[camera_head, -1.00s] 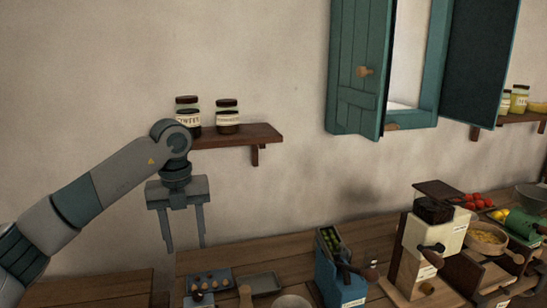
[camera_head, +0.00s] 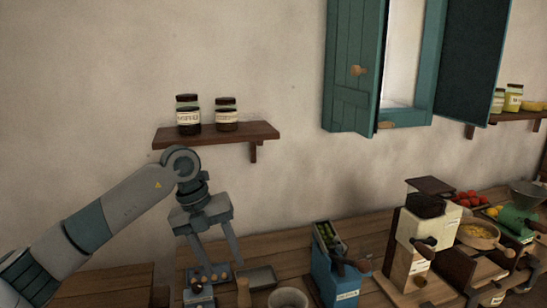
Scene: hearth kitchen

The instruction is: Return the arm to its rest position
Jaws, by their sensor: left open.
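My left gripper (camera_head: 220,263) hangs from the left arm, which comes in from the lower left. Its two fingers are spread apart with nothing between them. I cannot tell how high above the tray the fingertips are. My right gripper is not in view.
A wall shelf (camera_head: 230,133) with two jars stands just above the left arm's wrist. A blue box (camera_head: 333,275), a cream grinder (camera_head: 420,232) and a green scale (camera_head: 515,222) stand on the counter to the right. A teal shutter (camera_head: 352,75) is open above.

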